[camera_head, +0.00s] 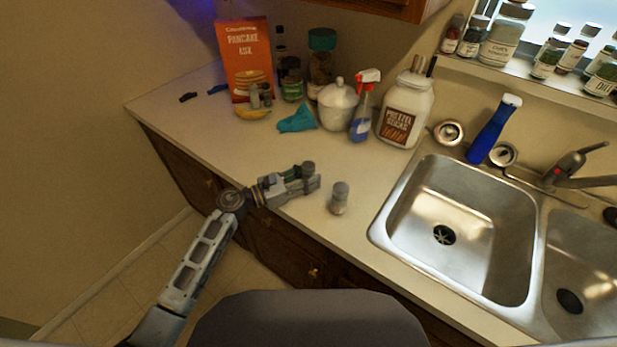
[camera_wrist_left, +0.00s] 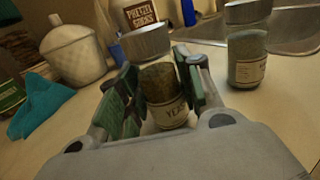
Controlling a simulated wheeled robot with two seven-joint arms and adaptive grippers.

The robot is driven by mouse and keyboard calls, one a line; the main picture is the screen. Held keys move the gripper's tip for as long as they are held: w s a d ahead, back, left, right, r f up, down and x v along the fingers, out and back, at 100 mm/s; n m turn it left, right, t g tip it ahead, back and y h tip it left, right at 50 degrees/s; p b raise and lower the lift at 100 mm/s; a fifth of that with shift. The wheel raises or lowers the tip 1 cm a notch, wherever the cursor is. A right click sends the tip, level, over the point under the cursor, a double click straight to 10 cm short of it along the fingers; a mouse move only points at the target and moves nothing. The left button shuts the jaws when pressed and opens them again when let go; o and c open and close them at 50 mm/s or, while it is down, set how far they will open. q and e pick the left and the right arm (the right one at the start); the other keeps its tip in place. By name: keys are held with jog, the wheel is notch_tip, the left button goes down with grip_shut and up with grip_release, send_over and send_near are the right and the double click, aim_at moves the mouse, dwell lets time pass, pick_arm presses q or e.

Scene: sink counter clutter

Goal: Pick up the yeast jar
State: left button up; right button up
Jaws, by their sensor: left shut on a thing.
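The yeast jar (camera_wrist_left: 166,112) is a small glass jar with a brown filling, a pale label and a grey lid. In the left wrist view it stands between the two green-padded fingers of my left gripper (camera_wrist_left: 160,95), which is shut on it. In the head view the left gripper (camera_head: 303,181) is over the counter near its front edge, and the jar's grey lid (camera_head: 308,167) shows at the fingertips. The fingers hide most of the jar there, and I cannot tell whether its base touches the counter. My right gripper is not in view.
A similar small jar (camera_head: 339,198) stands close to the right of the gripper. The steel sink (camera_head: 382,226) lies further right. Behind are a teal cloth (camera_head: 298,121), white lidded pot (camera_head: 338,104), spray bottle (camera_head: 361,112), pretzel jar (camera_head: 405,108) and pancake mix box (camera_head: 246,58).

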aim_at(308, 165)
pick_arm(q)
jog(key=shift+r, duration=0.1)
jog(key=shift+r, duration=4.95)
